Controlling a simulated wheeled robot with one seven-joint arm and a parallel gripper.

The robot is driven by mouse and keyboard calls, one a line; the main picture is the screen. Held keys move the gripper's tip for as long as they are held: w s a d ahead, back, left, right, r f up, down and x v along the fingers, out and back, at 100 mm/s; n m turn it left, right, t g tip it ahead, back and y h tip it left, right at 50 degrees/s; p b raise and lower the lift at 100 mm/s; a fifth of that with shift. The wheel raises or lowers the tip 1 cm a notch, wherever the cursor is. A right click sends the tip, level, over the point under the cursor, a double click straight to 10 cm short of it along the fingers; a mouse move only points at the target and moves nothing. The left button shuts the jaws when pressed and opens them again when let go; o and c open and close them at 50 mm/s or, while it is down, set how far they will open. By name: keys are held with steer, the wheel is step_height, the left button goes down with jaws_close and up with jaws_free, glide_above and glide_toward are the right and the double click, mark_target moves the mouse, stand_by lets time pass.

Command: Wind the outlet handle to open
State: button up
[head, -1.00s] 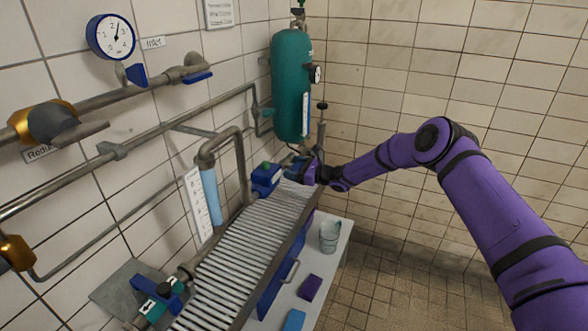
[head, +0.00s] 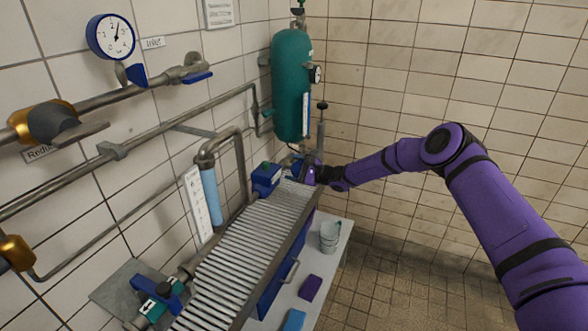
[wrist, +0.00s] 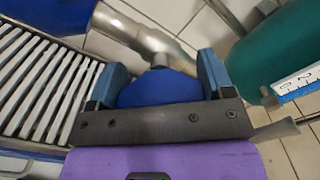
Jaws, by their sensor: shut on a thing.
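The outlet handle (wrist: 155,90) is a blue lever on a short grey stem of a metal pipe valve (wrist: 150,42) in the wrist view. My gripper (wrist: 160,72) has its two blue fingers on either side of the handle and is shut on it. The dark palm bar hides the handle's near part. In the head view my gripper (head: 306,172) is at the far end of the ribbed rack, below the green cylinder. The handle is hidden there, and its angle cannot be told.
The ribbed rack (head: 238,242) runs along the tiled wall beside the gripper. A blue box (head: 266,178) and green cylinder (head: 291,88) are close by. A glass (head: 329,236) and two sponges (head: 311,287) stand on the light bench. Open floor lies to the right.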

steer(key=n, duration=0.4)
steer(key=shift+n, duration=0.3)
steer(key=n, duration=0.4)
steer(key=shift+f+n, duration=0.1)
steer(key=shift+n, duration=0.2)
steer(key=o, duration=0.9)
steer(key=shift+d, duration=0.15)
steer(key=v, duration=1)
steer(key=shift+s+d, duration=0.2)
steer(key=shift+d, duration=0.05)
